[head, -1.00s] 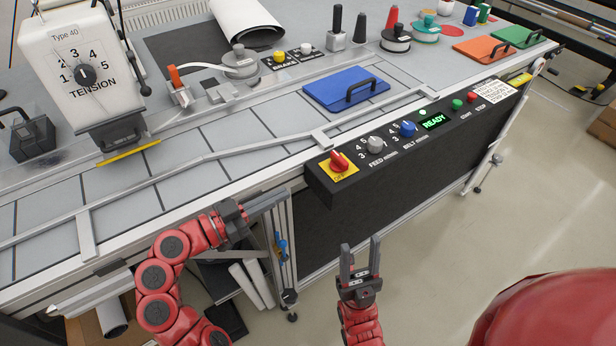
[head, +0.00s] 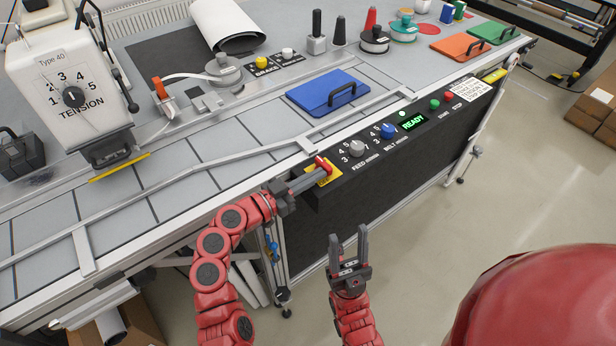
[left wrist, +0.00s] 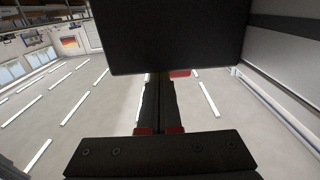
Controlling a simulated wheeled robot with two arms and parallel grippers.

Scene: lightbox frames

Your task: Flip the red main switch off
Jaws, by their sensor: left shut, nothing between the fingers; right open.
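The red main switch (head: 322,163) sits on a yellow plate (head: 334,174) at the left end of the black control panel. My left gripper (head: 318,174) is shut and empty, with its fingertips at the switch over the plate. The fingers cover part of both; I cannot tell whether they touch the knob or how it is turned. In the left wrist view, the left fingers (left wrist: 158,92) run up behind a dark block that hides their tips, with a small red piece beside them. My right gripper (head: 349,246) is open and empty in front of the panel.
The panel also carries a grey feed knob (head: 357,148), a blue belt knob (head: 387,131), a lit READY display (head: 412,123), a green button (head: 434,104) and a red button (head: 449,96). A blue lid (head: 318,94) lies behind it.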

